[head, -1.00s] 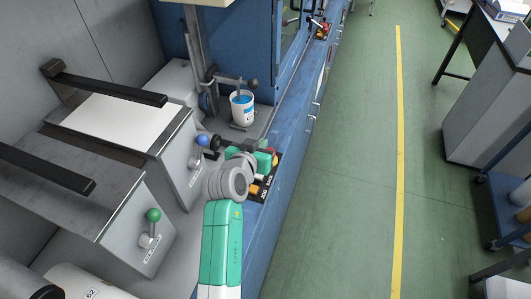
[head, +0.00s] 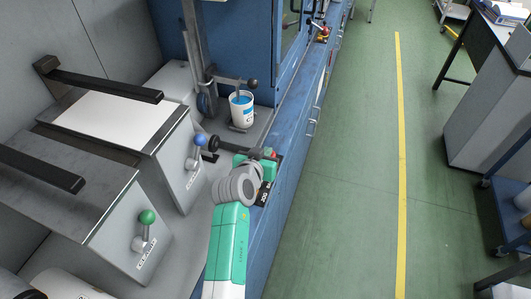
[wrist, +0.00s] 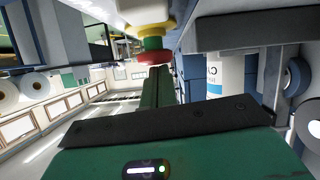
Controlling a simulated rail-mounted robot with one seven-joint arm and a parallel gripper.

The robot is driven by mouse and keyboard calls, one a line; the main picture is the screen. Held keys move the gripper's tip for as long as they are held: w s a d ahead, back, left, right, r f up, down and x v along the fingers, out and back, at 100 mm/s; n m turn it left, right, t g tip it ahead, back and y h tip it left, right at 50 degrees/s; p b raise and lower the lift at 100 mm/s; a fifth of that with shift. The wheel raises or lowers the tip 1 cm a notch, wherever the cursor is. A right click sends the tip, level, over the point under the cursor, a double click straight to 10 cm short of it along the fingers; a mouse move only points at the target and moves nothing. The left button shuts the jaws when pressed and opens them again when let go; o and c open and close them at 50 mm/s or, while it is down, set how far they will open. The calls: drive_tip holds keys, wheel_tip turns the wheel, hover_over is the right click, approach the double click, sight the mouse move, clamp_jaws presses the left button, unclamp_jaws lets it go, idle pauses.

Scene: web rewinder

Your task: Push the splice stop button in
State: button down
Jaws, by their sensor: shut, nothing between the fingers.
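A red button cap (wrist: 153,57) with a green band and a yellow base shows at the top middle of the wrist view. It looks like the splice stop button, but I can read no label on it. In the head view a small red cap (head: 273,153) shows just beyond my wrist on the blue bench. My gripper (wrist: 157,72) is shut and empty, its green fingers pointing at the red cap. The fingertips look close to the cap; I cannot tell whether they touch. In the head view my wrist hides part of the black control panel (head: 264,194).
A white bucket (head: 242,112) stands beyond the panel and shows in the wrist view (wrist: 224,75). A lever with a blue knob (head: 200,140) and one with a green knob (head: 147,217) are at left.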

wheel_tip(320, 180, down, 2)
drive_tip(key=shift+b, duration=0.4)
drive_tip(key=shift+f, duration=0.1)
wheel_tip(320, 180, up, 6)
drive_tip(key=p, duration=0.2)
drive_tip(key=shift+w+a+f+p, duration=0.1)
drive_tip(key=shift+w+f+p, duration=0.05)
drive_tip(key=shift+f+p, duration=0.15)
drive_tip(key=p+v, duration=0.2)
drive_tip(key=v, duration=0.7)
drive_tip(key=shift+p, duration=0.3)
drive_tip(key=shift+a, duration=0.15)
